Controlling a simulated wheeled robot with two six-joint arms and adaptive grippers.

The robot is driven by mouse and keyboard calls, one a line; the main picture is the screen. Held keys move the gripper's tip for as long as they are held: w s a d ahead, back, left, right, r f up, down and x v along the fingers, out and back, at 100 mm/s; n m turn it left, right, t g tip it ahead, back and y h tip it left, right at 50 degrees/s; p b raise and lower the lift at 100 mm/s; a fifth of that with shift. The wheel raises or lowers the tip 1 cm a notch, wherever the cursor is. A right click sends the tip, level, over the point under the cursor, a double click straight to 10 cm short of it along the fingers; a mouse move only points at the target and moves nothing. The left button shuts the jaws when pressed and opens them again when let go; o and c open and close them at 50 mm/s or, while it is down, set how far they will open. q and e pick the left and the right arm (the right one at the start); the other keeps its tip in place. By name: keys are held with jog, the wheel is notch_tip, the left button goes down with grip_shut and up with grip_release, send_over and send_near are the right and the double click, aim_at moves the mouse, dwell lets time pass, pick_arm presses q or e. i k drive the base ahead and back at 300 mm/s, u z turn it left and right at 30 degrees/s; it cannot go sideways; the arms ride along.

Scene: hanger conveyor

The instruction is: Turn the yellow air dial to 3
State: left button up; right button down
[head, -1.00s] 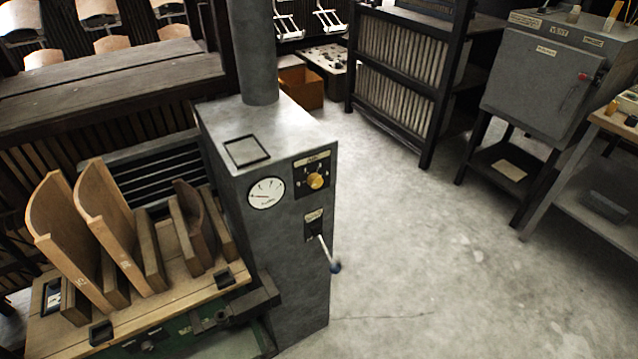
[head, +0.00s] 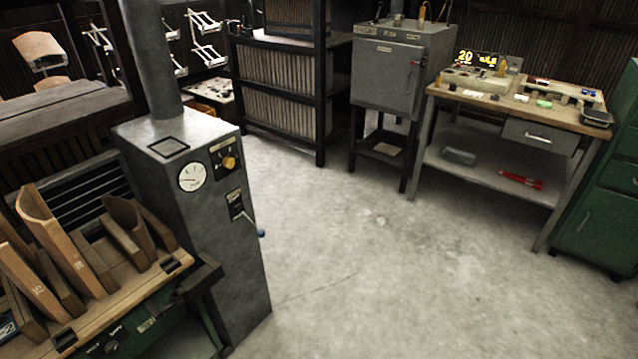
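The yellow air dial (head: 230,163) is a small round knob on a dark plate, high on the front face of the grey metal cabinet (head: 222,255) at left. The number it points to is too small to read. A white round gauge (head: 192,177) sits left of the dial. A lever with a blue tip (head: 261,233) sticks out below it. Neither of my grippers is in view.
A bench with curved wooden forms (head: 62,238) stands against the cabinet's left side. A grey oven-like box (head: 388,75) on legs and a workbench (head: 520,105) stand at back right. A green cabinet (head: 600,220) is at far right. The concrete floor (head: 400,270) between is clear.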

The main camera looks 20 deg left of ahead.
aim_at(229, 161)
jog(key=u, duration=1.55)
jog(key=k, duration=0.1)
jog(key=z, duration=2.55)
jog(key=i, duration=1.1)
jog(key=u, duration=1.2)
jog(key=i, duration=0.8)
jog(key=u, duration=0.9)
